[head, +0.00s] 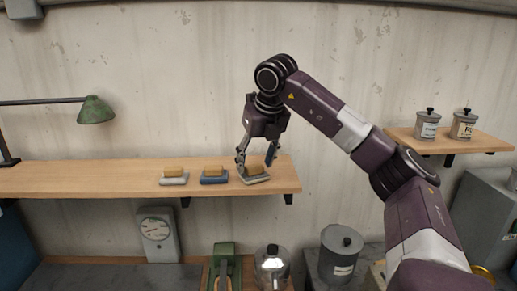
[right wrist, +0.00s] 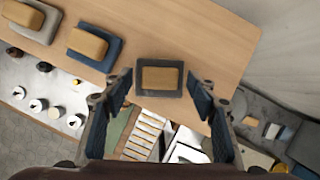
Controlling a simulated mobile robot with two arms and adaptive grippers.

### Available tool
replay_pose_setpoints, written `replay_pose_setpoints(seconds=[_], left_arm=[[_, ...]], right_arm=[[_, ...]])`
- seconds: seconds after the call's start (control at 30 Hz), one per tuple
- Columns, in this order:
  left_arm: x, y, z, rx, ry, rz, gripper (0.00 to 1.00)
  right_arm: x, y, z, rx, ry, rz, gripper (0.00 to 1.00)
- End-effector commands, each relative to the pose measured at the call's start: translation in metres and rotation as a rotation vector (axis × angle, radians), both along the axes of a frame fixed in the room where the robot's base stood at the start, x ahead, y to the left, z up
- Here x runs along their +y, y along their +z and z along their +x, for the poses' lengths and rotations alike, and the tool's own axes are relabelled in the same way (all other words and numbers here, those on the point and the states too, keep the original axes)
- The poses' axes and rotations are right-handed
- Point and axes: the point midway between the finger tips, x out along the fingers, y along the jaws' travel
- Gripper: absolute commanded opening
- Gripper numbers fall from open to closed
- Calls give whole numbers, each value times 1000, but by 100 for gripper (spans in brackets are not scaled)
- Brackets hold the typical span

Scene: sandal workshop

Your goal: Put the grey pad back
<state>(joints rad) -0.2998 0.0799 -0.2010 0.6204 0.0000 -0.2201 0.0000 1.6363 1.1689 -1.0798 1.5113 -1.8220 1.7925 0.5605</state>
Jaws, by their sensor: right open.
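A grey pad (head: 257,180) with a tan block (head: 254,170) on top is near the right end of the wooden shelf. It sits slightly askew in the head view. My right gripper (head: 256,166) points down at it, one finger on each side. In the right wrist view the grey pad (right wrist: 159,63) and its block (right wrist: 160,77) are at the shelf edge, between the open fingers (right wrist: 161,102). The fingers look apart from the pad's sides; whether they touch it is unclear. My left gripper is not in view.
A blue pad (head: 214,181) and a pale grey pad (head: 174,182), each with a tan block, stand to the left on the shelf (head: 90,178). A green lamp (head: 96,110) is further left. Jars, a scale (head: 157,232) and a green tool (head: 224,262) are below.

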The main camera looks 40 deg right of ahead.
Motion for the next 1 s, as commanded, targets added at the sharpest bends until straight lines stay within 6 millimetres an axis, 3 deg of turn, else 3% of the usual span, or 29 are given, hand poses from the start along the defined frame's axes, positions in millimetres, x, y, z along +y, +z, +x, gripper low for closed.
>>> replay_pose_setpoints(seconds=[0.27,0.5,0.7,1.0], left_arm=[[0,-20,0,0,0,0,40],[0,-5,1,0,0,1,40],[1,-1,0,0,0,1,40],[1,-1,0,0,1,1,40]], right_arm=[[8,51,-20,-8,3,2,53],[11,93,-36,-4,1,-1,53],[13,104,-42,-1,0,0,53],[14,106,-43,0,0,1,53]])
